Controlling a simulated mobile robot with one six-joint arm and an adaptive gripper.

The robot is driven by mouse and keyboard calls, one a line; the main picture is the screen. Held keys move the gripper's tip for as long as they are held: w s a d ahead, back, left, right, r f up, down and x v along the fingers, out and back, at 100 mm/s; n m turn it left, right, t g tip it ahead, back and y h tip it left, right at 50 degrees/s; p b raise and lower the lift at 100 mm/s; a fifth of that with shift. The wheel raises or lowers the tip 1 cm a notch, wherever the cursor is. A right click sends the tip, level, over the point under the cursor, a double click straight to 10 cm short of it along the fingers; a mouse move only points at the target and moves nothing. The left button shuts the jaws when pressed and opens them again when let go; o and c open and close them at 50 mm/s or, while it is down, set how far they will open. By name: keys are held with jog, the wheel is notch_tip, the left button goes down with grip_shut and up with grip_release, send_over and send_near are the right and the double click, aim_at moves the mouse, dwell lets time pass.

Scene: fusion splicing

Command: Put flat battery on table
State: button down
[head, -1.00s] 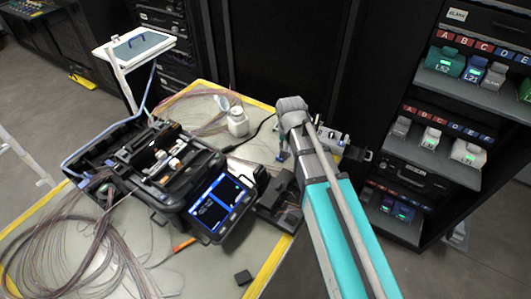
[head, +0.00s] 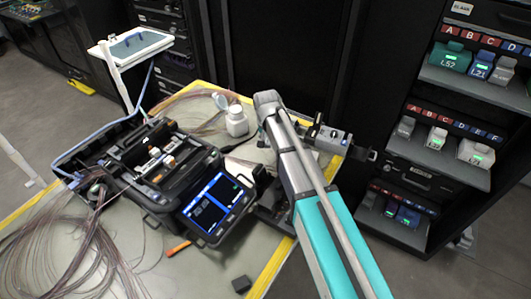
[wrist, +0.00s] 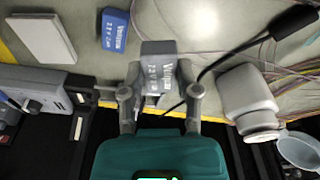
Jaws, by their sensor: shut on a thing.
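My gripper (wrist: 162,95) is shut on a grey battery (wrist: 159,63) with pale lettering, held between its two fingers over the table in the wrist view. I cannot tell whether the battery touches the table (wrist: 215,50). A blue battery (wrist: 115,30) with similar lettering lies on the table just left of the held one. In the head view the bare table top (head: 200,272) shows at the front, and my arm mostly hides the gripper and the held battery.
A white bottle (wrist: 246,97) stands right of my gripper, with a black cable (wrist: 240,45) nearby. A grey device (wrist: 45,92) and a white box (wrist: 42,38) are left. The splicer (head: 160,170) fills the table's middle. A small dark block (head: 241,284) lies near the front edge.

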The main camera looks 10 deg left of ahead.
aim_at(263, 152)
jog(key=shift+w+a+f+b, duration=0.4)
jog(key=shift+a+f+b, duration=0.1)
jog(key=shift+f, duration=0.2)
jog(key=shift+w+a+f+b, duration=0.35)
jog(key=shift+f+b, duration=0.1)
jog(key=shift+f, duration=0.2)
jog(key=shift+w+a+f+b, duration=0.3)
jog(key=shift+a+f+b, duration=0.1)
jog(key=shift+f+b, duration=1.65)
jog(key=shift+f, duration=0.15)
jog(key=shift+c, duration=1.7)
grip_release()
jog(key=shift+r, duration=0.25)
notch_tip(263, 152, up, 12)
jog(key=s+p, duration=0.2)
jog(key=p, duration=1)
